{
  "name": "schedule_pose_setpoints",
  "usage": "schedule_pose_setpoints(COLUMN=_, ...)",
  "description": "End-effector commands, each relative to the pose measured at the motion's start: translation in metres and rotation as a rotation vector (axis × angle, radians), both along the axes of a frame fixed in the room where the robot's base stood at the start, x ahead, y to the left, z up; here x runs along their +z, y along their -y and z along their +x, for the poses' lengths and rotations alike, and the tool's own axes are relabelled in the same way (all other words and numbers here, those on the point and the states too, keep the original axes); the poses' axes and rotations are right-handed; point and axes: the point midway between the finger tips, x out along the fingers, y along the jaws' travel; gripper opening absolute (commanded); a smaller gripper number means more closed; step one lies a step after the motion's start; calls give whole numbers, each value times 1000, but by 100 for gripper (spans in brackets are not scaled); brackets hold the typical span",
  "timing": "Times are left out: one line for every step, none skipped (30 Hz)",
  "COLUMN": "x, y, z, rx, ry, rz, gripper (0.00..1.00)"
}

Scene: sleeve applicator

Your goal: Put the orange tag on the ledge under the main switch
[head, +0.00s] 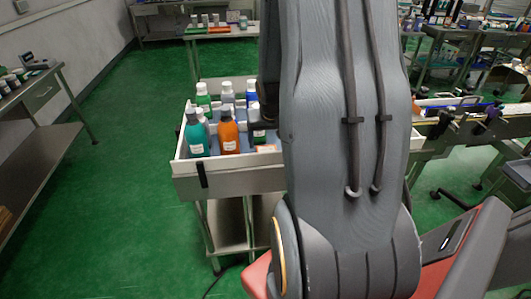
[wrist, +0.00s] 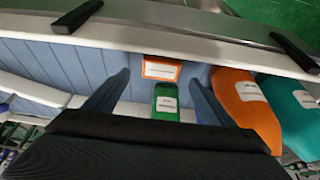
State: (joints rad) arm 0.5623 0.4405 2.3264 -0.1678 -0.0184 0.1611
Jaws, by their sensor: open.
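The orange tag (wrist: 161,68), a small piece with a white label, lies on the blue-grey floor of a white-walled tray in the wrist view, close to the wall. It also shows in the head view (head: 266,148), partly hidden by my arm. My gripper (wrist: 158,82) is open and empty, its two dark fingers apart on either side of the tag's column. A green piece with a white label (wrist: 166,101) lies nearer my gripper, between the fingers. The main switch and the ledge cannot be made out in either view.
An orange bottle (wrist: 245,100) and a teal bottle (wrist: 296,105) are right of my gripper in the wrist view. In the head view the tray (head: 232,182) holds several bottles on a cart. A metal bench (head: 40,110) stands left; green floor between is clear.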

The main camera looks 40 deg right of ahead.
Motion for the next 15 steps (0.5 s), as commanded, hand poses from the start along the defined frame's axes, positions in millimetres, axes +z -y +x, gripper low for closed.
schedule_pose_setpoints(x=-11, y=1, z=2, rx=1, ry=-2, rz=1, gripper=77)
schedule_pose_setpoints(x=-16, y=1, z=4, rx=1, ry=-2, rz=1, gripper=77)
schedule_pose_setpoints(x=-22, y=2, z=6, rx=1, ry=-2, rz=1, gripper=77)
schedule_pose_setpoints(x=-25, y=3, z=7, rx=2, ry=-2, rz=2, gripper=77)
schedule_pose_setpoints(x=-28, y=3, z=8, rx=1, ry=-2, rz=2, gripper=77)
schedule_pose_setpoints(x=-32, y=4, z=10, rx=3, ry=-2, rz=1, gripper=77)
schedule_pose_setpoints(x=-34, y=5, z=11, rx=3, ry=-2, rz=1, gripper=77)
schedule_pose_setpoints(x=-36, y=5, z=12, rx=3, ry=-2, rz=1, gripper=77)
schedule_pose_setpoints(x=-36, y=5, z=12, rx=4, ry=0, rz=1, gripper=77)
schedule_pose_setpoints(x=-36, y=5, z=13, rx=4, ry=0, rz=0, gripper=77)
schedule_pose_setpoints(x=-36, y=5, z=13, rx=4, ry=0, rz=0, gripper=77)
schedule_pose_setpoints(x=-36, y=5, z=13, rx=4, ry=1, rz=0, gripper=77)
schedule_pose_setpoints(x=-36, y=5, z=13, rx=4, ry=1, rz=0, gripper=77)
schedule_pose_setpoints(x=-36, y=5, z=13, rx=4, ry=0, rz=0, gripper=77)
schedule_pose_setpoints(x=-36, y=5, z=12, rx=4, ry=0, rz=0, gripper=75)
